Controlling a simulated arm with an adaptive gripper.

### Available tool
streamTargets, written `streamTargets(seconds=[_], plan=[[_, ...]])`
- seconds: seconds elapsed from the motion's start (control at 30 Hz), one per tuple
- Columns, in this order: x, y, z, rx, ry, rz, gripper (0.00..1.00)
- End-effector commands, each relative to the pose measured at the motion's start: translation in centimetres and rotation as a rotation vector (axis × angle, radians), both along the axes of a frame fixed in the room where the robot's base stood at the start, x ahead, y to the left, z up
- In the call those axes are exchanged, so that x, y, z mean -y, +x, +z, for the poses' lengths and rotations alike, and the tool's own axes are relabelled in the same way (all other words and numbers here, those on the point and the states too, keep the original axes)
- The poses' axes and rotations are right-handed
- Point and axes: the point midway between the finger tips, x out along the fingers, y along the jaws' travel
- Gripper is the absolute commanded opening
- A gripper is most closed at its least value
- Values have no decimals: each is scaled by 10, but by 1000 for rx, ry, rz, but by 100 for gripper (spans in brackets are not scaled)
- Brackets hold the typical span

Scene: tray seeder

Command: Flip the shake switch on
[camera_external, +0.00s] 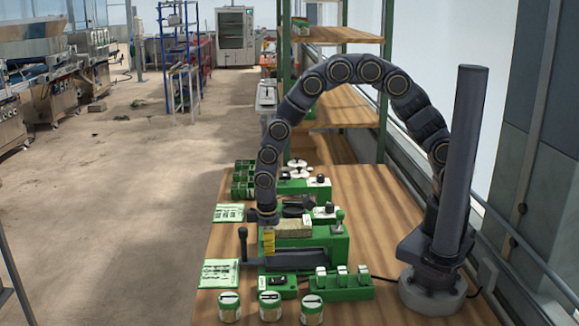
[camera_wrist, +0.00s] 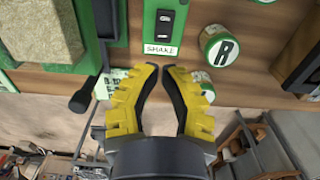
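The shake switch (camera_wrist: 171,24) is a black rocker on a green panel (camera_wrist: 148,20), above a white label reading SHAKE (camera_wrist: 161,50) in the wrist view. My gripper (camera_wrist: 161,70) has yellow fingers with dark inner pads. Its fingertips come together just below the label in that view, with nothing visible between them. In the external view my gripper (camera_external: 268,252) points down beside the green seeder (camera_external: 335,245), near the small green switch box (camera_external: 288,292) with its dark switch (camera_external: 278,281). Which way the rocker is set is unclear.
Three jars (camera_external: 270,307) line the table's front in the external view. A black-knobbed lever (camera_external: 243,245) stands left of my gripper. A green block of white pieces (camera_external: 341,287) sits right of the switch box.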

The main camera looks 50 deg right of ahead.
Motion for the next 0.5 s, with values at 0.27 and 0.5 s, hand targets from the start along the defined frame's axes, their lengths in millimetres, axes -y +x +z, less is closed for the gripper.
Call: streamTargets(seconds=[0.27,0.5], plan=[[-6,6,49,4,2,0,0],[-6,6,58,-1,-1,0,0]])
